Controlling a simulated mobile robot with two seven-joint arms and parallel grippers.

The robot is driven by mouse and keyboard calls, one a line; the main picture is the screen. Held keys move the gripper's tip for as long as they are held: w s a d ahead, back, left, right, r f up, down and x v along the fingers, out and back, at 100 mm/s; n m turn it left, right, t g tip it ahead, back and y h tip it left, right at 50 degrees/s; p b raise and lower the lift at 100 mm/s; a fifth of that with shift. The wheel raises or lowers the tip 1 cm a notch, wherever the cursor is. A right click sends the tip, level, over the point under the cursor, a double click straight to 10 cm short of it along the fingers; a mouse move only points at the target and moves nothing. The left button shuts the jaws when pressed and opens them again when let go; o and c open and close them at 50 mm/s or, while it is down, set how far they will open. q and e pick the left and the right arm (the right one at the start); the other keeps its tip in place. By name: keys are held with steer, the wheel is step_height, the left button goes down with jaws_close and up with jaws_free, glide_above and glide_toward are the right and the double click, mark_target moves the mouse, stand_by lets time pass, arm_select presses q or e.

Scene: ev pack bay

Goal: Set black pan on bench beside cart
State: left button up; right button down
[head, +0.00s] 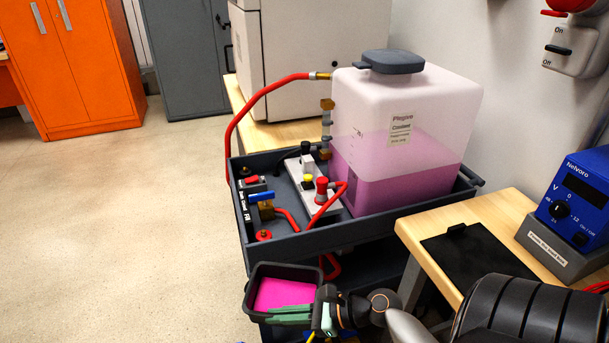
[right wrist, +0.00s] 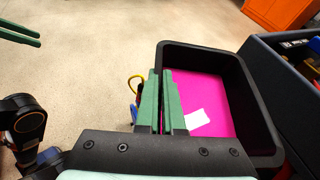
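The black pan (head: 249,299) holds a bright pink layer and is just in front of the cart's near side. It also shows in the right wrist view (right wrist: 262,125), level, with a white patch on the pink. My right gripper (head: 290,315) is at the pan's near wall; in the right wrist view its green fingers (right wrist: 162,90) are close together with the wall between them. The dark grey cart (head: 350,232) stands behind the pan. The wooden bench (head: 418,236) is beside the cart at right. Green fingers of my left gripper (right wrist: 20,34) show at the wrist view's upper left; their opening is unclear.
A black mat (head: 480,254) lies flat on the bench, bare. A blue power supply (head: 575,205) stands at the bench's right. A coolant tank (head: 405,130) with red hoses sits on the cart. Open floor lies left.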

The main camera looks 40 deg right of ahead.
steer(key=a+r+n+g+y, duration=0.2)
steer(key=a+r, duration=0.3)
steer(key=r, duration=0.6)
steer(key=shift+s+n+g+y, duration=0.15)
steer(key=shift+n+g+y, duration=0.25)
steer(key=shift+n+g, duration=0.3)
arm_select(q)
step_height(320, 180, up, 8)
steer(key=s+a+p, duration=0.1)
steer(key=a+p, duration=0.2)
steer(key=p, duration=0.8)
steer(key=shift+s+r+n+y, duration=0.2)
steer(key=shift+s+n+y, duration=0.1)
steer(key=shift+y, duration=0.1)
arm_select(e)
step_height(320, 180, up, 11)
steer(key=shift+t, duration=0.3)
arm_select(q)
steer(key=shift+w, duration=0.1)
